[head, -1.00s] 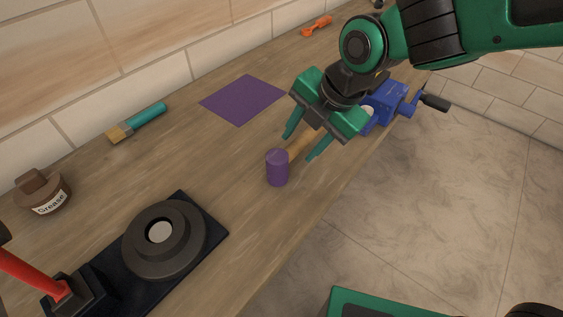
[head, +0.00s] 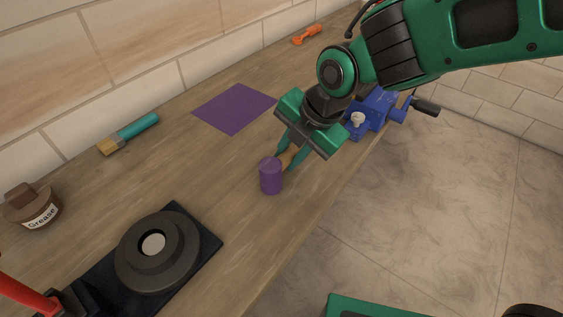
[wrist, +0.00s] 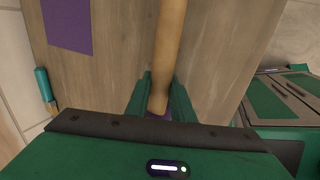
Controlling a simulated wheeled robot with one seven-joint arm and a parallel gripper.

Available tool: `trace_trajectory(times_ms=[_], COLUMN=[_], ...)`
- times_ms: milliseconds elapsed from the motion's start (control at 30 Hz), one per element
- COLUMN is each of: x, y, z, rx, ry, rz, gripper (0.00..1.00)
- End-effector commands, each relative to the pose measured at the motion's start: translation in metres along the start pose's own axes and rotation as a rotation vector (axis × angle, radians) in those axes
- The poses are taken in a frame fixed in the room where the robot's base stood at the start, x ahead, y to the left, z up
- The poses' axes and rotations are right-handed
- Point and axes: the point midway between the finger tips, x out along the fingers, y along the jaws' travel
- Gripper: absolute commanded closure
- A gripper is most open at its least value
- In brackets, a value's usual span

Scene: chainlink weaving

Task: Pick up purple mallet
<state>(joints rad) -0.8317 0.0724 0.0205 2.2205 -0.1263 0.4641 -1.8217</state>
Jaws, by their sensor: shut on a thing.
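The purple mallet (head: 270,176) is on the wooden workbench, its purple head toward the camera in the head view. Its wooden handle shows between my fingers and runs up the wrist view (wrist: 168,50). My gripper (head: 286,160) is shut on the handle close to the head, with a green finger on each side. In the wrist view my gripper (wrist: 159,98) hides most of the purple head. I cannot tell whether the mallet is clear of the bench.
A purple mat (head: 235,108) lies behind the mallet. A blue vise (head: 372,112) stands at the bench's right edge. A black base with a round dark part (head: 157,250) is at front left. A brush (head: 128,135), grease jar (head: 33,207) and orange tool (head: 306,35) lie along the wall.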

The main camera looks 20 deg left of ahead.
Motion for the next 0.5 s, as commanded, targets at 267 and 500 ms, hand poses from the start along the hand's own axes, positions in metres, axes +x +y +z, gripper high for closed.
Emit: trace_trajectory(times_ms=[267,500], x=[-0.017,-0.05], y=[0.008,0.024], z=[0.001,-0.024], rx=[0.001,-0.006], ry=[-0.002,0.0], rz=[0.005,0.005], gripper=[1.0,1.0])
